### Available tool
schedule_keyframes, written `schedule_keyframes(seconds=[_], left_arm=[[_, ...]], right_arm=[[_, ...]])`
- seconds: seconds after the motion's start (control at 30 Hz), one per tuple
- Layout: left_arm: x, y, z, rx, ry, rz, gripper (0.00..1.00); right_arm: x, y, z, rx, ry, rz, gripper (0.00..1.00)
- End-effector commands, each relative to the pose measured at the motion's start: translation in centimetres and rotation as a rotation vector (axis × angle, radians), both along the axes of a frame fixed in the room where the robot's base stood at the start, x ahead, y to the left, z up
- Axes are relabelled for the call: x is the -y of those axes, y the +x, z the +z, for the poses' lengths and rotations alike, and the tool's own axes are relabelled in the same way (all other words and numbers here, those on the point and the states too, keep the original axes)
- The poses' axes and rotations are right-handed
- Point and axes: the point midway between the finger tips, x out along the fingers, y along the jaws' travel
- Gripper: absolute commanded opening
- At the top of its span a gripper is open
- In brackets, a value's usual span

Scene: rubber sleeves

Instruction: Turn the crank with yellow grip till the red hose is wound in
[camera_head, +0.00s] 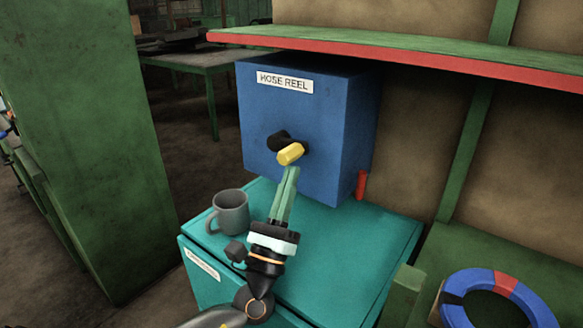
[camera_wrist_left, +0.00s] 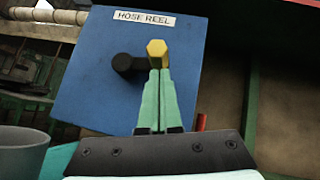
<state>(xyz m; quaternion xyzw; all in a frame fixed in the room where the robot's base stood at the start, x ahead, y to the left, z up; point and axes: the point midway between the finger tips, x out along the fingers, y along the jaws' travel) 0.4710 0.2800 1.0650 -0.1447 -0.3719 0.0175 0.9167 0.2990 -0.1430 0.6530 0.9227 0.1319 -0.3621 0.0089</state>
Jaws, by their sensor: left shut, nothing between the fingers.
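The blue hose reel box (camera_head: 310,120) with a "HOSE REEL" label stands at the back of the teal cabinet. Its black crank (camera_head: 279,141) is on the front face, with the yellow grip (camera_head: 291,154) sticking out toward me. In the left wrist view the yellow grip (camera_wrist_left: 156,48) lies to the right of the black hub (camera_wrist_left: 122,64). A short end of red hose (camera_head: 361,185) shows at the box's lower right side. My left gripper (camera_head: 293,170) is shut and empty, its green fingertips just below the yellow grip; I cannot tell whether they touch. My right gripper is not in view.
A grey mug (camera_head: 230,212) stands on the teal cabinet (camera_head: 350,245), left of my left gripper. A green shelf with a red edge (camera_head: 430,60) runs above right. The cabinet top is clear on the right.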

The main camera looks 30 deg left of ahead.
Motion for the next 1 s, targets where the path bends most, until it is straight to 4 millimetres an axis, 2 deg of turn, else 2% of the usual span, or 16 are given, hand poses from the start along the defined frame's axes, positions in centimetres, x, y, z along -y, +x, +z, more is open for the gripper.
schedule_keyframes(seconds=[0.37, 0.6, 1.0], left_arm=[[0.0, -0.1, 0.1, 0.000, -0.002, 0.001, 0.00], [0.0, -0.1, 1.7, -0.004, -0.110, 0.001, 0.00], [0.0, -0.1, 2.0, -0.008, -0.152, 0.002, 0.00]], right_arm=[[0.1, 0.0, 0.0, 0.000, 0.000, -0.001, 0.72], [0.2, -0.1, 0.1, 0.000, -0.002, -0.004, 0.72], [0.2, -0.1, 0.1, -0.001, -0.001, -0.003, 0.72]])
